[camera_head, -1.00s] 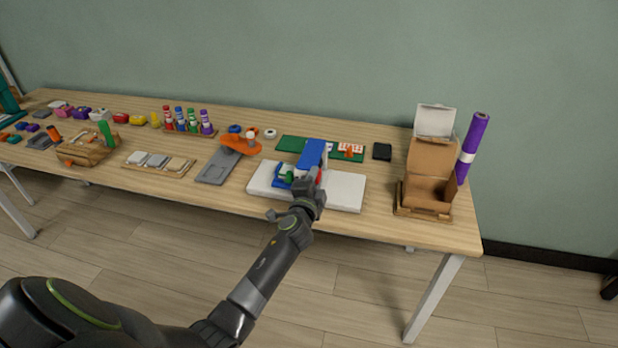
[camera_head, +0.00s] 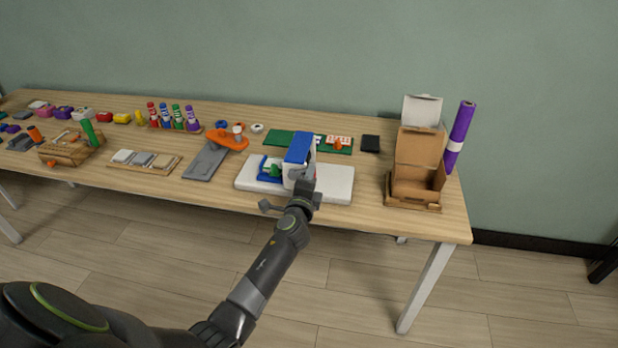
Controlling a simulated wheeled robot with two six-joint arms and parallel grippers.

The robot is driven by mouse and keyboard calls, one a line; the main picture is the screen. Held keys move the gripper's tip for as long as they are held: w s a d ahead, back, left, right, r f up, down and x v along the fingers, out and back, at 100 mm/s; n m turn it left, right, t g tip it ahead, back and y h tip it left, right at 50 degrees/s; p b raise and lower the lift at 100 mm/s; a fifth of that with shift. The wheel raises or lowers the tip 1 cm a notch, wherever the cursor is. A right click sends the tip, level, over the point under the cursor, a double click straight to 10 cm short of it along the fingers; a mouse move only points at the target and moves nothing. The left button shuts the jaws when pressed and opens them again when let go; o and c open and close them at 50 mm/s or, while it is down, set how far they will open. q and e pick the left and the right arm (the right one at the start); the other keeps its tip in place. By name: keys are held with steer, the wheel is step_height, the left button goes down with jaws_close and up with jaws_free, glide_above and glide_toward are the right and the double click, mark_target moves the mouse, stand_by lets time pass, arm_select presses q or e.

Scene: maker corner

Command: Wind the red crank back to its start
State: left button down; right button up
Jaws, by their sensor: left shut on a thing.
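A blue and white crank device (camera_head: 297,150) stands on a white base board (camera_head: 338,184) near the table's front edge. Beside it on the board is a blue piece with a green part (camera_head: 269,170). My left gripper (camera_head: 306,186) reaches in from the front and is shut at the right front side of the device, where the crank is. The red crank is almost fully hidden by the gripper, so its angle cannot be told. My right gripper is not in view.
A cardboard box (camera_head: 419,160) and a purple roll (camera_head: 459,138) stand at the right end. A green mat (camera_head: 290,138) lies behind the device. A grey plate with an orange tool (camera_head: 228,139) lies left. Several markers (camera_head: 178,116) stand further left.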

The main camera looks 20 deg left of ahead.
arm_select(q)
steer(key=shift+f, duration=0.1)
steer(key=c, duration=1.2)
jaws_free()
steer(key=p+v, duration=0.1)
steer(key=v, duration=1.6)
steer(key=shift+s+p, duration=0.25)
steer(key=shift+p, duration=0.05)
